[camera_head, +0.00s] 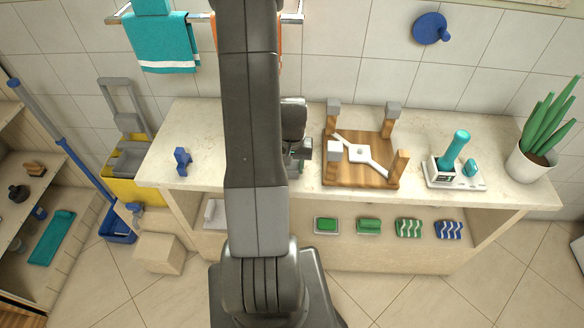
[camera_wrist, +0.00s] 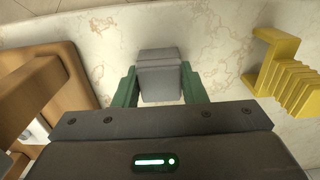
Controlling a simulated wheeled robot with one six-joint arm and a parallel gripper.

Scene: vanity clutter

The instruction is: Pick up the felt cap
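The felt cap (camera_wrist: 161,82) is a small grey block in the middle of the wrist view. My gripper (camera_wrist: 160,84) has its two green fingers on either side of it. The cap fills the gap, and no space shows between it and the fingers. I cannot tell whether it rests on the counter or hangs just above it. In the head view my gripper (camera_head: 297,158) is low over the counter, left of the wooden board, and the cap is hidden there by my arm and gripper.
The upturned wooden board (camera_head: 352,177) has several posts, most with grey tops; its front right post is bare wood. In the wrist view, a ribbed yellow object (camera_wrist: 292,75) stands right of the cap and the wooden piece (camera_wrist: 72,75) is close on the left. A blue object (camera_head: 182,161) stands far left.

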